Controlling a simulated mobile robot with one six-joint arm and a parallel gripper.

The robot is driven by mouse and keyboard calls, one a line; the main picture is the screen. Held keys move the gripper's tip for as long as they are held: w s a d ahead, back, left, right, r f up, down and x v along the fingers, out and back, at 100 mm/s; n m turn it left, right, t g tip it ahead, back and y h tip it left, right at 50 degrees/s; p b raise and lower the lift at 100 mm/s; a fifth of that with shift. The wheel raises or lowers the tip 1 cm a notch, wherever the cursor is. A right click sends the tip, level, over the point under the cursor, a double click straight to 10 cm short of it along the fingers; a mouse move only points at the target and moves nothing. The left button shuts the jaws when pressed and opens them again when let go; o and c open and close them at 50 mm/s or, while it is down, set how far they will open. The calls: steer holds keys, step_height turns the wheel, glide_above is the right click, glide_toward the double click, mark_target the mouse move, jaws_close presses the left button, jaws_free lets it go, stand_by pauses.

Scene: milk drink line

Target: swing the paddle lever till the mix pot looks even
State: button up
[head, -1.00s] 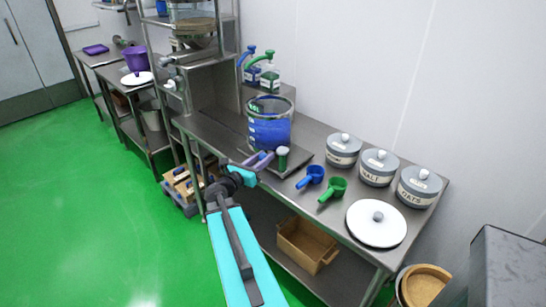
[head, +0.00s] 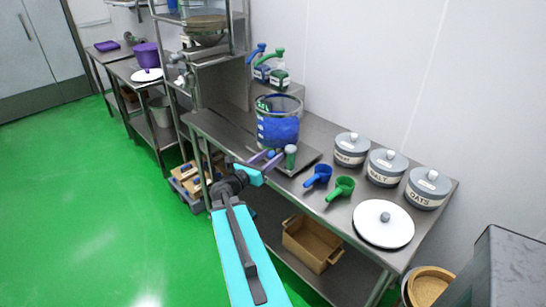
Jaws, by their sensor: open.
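The mix pot (head: 278,128) stands upright on a dark flat base on the steel table. It is see-through near the rim and blue below; how even its contents are cannot be told. My gripper (head: 268,161) has purple fingers and is open just in front of the pot. A small blue knob (head: 271,154) shows at the fingertips and may be the end of the paddle lever. The rest of the lever is not clear, and touch cannot be told. A green-topped upright cylinder (head: 290,156) stands just right of the fingers.
A blue scoop (head: 318,176) and a green scoop (head: 341,188) lie to the right. Several lidded grey canisters (head: 385,167) line the wall side. A white round lid (head: 383,232) lies at the near end. Pump bottles (head: 279,77) stand behind the pot. Green floor is free at left.

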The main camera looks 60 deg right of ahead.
steer(key=a, duration=0.2)
steer(key=a+b, duration=0.1)
steer(key=a, duration=0.1)
steer(key=shift+w+a, duration=0.2)
steer(key=shift+a, duration=0.2)
steer(key=p, duration=0.6)
glide_toward(269, 158)
steer(key=d, duration=0.1)
steer(key=shift+w+a+f+p, duration=0.1)
steer(key=shift+a+f+p, duration=0.05)
steer(key=shift+a+p, duration=1.3)
